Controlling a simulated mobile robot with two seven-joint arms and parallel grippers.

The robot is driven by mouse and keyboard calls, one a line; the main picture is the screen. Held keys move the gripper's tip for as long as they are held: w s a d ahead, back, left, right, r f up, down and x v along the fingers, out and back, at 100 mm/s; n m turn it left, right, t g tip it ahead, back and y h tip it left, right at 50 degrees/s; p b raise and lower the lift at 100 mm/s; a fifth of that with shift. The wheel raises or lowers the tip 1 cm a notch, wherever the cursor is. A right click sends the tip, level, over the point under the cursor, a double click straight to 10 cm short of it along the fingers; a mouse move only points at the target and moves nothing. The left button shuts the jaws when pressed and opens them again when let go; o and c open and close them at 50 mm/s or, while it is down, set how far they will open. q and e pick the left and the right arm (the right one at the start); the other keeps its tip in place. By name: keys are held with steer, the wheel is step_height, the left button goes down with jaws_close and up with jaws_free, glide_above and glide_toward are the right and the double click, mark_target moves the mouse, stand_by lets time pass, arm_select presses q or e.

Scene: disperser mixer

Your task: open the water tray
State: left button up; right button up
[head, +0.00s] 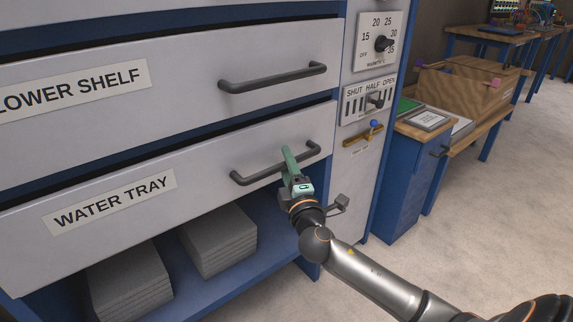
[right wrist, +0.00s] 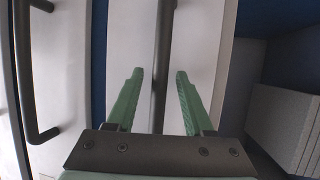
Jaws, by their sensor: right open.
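The water tray (head: 215,165) is a wide pale-grey drawer front labelled WATER TRAY, low in the cabinet in the head view. Its dark bar handle (head: 258,176) runs across the right part of the front. My right gripper (head: 288,155) has green fingers and is at the handle, near its right half. In the right wrist view the handle (right wrist: 166,25) passes upright between the two open fingers (right wrist: 159,72), with a gap on each side. The fingers partly hide the handle in the head view. My left gripper is not in view.
The LOWER SHELF drawer (head: 180,105) with its own handle (head: 272,78) is just above. Grey stacked slabs (head: 215,240) lie on the blue shelf below. A panel with a dial (head: 383,44) and a shut/half/open lever (head: 375,100) stands right. Clear floor (head: 480,210) lies right.

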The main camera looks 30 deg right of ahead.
steer(key=shift+c, duration=0.4)
jaws_close()
stand_by(0.9)
